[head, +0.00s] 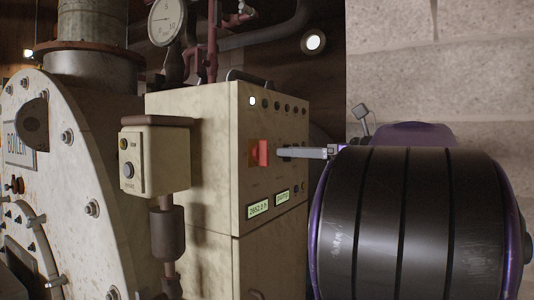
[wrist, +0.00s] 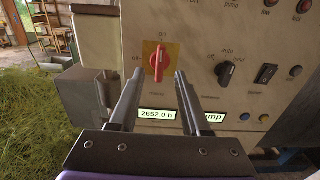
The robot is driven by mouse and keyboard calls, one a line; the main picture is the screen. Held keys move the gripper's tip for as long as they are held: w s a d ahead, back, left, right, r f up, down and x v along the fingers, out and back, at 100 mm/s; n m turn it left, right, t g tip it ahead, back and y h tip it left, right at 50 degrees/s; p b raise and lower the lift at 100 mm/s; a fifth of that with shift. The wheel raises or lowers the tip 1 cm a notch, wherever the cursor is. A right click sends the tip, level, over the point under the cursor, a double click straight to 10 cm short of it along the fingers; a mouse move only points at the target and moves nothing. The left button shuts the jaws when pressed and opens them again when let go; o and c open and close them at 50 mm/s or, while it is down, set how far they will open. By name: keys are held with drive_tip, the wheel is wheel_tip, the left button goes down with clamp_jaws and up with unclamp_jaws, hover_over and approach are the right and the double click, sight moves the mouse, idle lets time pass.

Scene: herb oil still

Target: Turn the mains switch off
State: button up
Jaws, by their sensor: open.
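The mains switch is a red rotary knob (wrist: 159,60) on a yellow plate, on the front of a cream control cabinet. In the wrist view it stands upright, towards the "on" label above it; an "off" label is at its left. The red switch also shows in the head view (head: 262,153). My gripper (head: 281,153) is open, just in front of the switch. In the wrist view my gripper's fingertips (wrist: 160,74) lie left and right of the knob's lower end. Nothing is between them; I cannot tell whether they touch the knob.
Below are two lit displays (head: 258,210). A small cream box (head: 154,160) juts out left of the cabinet (head: 190,160). Grass shows at the wrist view's left.

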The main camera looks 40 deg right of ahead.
sight(268, 151)
drive_tip(key=x, duration=0.5)
drive_tip(key=shift+w, duration=0.15)
clamp_jaws()
